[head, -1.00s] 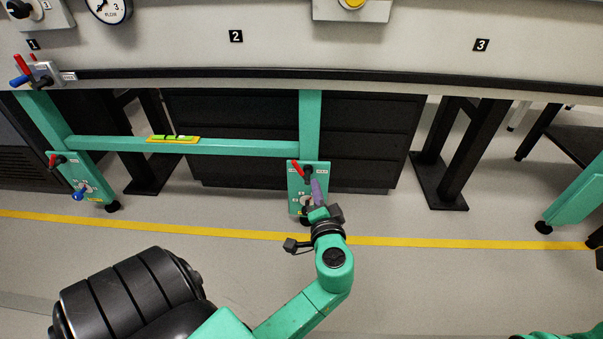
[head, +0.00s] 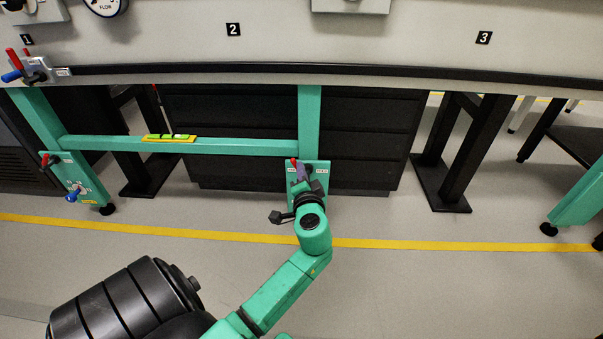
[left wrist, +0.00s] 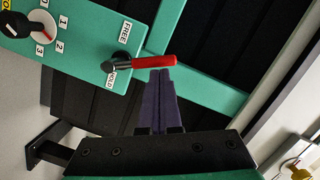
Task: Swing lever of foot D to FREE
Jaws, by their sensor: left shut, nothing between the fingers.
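The lever in front of my left gripper has a red handle (left wrist: 153,61) and a black hub, on a green foot plate (left wrist: 75,45). In the left wrist view the handle points right, with the FREE label (left wrist: 125,31) above it and the HOLD label (left wrist: 114,82) below the hub. My left gripper (left wrist: 160,72) is shut and empty; its purple fingertips are right at the handle's lower side, and I cannot tell if they touch. In the head view the gripper (head: 301,172) covers much of the plate (head: 322,168). No letter D is readable. My right gripper is out of view.
A black dial knob (left wrist: 14,24) with numbers sits on the same plate. A green crossbar (head: 220,146) carries a yellow-green level (head: 168,138). Another foot plate with a red lever (head: 45,161) and blue knob stands at left. Black drawers (head: 240,120) are behind; the floor in front is clear.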

